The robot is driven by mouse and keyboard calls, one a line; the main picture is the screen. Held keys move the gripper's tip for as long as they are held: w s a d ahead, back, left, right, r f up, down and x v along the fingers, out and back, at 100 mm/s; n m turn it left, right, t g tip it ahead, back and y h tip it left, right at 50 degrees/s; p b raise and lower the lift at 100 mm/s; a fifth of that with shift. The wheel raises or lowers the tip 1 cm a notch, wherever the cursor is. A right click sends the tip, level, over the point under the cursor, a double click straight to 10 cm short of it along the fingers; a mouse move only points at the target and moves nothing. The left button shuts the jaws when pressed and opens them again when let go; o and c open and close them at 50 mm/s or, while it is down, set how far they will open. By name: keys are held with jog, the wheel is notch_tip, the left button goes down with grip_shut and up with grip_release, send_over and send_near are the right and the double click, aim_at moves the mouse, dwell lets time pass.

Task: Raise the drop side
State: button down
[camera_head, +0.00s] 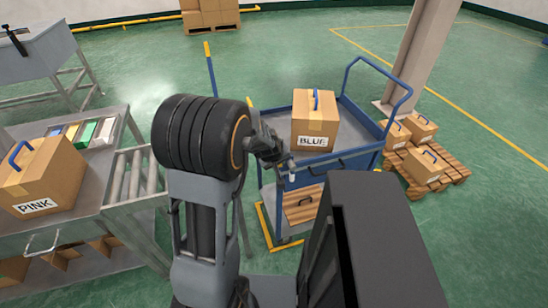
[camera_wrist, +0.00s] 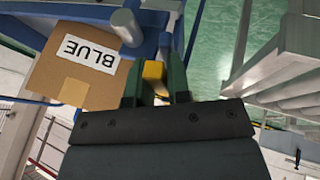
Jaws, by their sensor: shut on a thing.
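My gripper (camera_wrist: 153,88) has its two green fingers shut on a yellow grip (camera_wrist: 153,71) in the wrist view. In the head view my own arm hides most of the gripper and the grip. The blue trolley (camera_head: 362,117) stands just beyond my arm, and its near side (camera_head: 350,157) shows a blue edge with a dark handle. I cannot tell from these frames how high the drop side stands. A carton marked BLUE (camera_head: 315,124) sits upright on the trolley's top deck; it also shows in the wrist view (camera_wrist: 72,75), left of the fingers.
A carton marked PINK (camera_head: 42,180) sits on the grey bench (camera_head: 100,170) at left, beside rollers (camera_head: 133,175). A blue post with a yellow tip (camera_head: 209,65) stands behind my arm. Cartons on a pallet (camera_head: 455,170) and a pillar (camera_head: 430,45) are at right.

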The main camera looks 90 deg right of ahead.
jog(key=shift+s+d, duration=0.25)
jog(key=shift+s, duration=0.55)
jog(key=c, duration=1.1)
grip_release()
jog(key=shift+s, duration=0.1)
jog(key=p+v, duration=0.2)
jog(key=v, duration=1.1)
jog(key=shift+a+r, duration=0.15)
jog(key=shift+r, duration=0.2)
